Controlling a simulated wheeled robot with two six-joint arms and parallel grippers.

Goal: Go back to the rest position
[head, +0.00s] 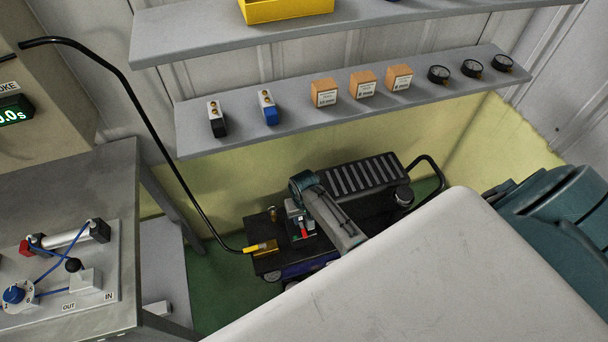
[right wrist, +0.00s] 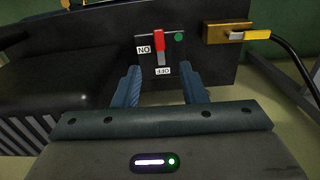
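My right gripper (head: 298,221) is low over a black machine (head: 262,229) on the floor under the shelves. In the right wrist view the two blue-grey fingers of this gripper (right wrist: 162,76) stand apart with nothing between them. Just beyond the fingertips is a red switch lever (right wrist: 159,43) on a dark plate, beside an ON label and above an OFF label, both upside down in this view. The lever also shows in the head view (head: 305,233). A small green dot (right wrist: 179,37) is on the plate. My left gripper is not in view.
A black hose with a yellow end meets a brass block (head: 263,246) beside the switch. A lower shelf (head: 190,142) holds valves, small boxes and gauges above. A metal bench (head: 60,177) with a pneumatic panel (head: 107,282) stands at the left. Green floor shows between bench and machine.

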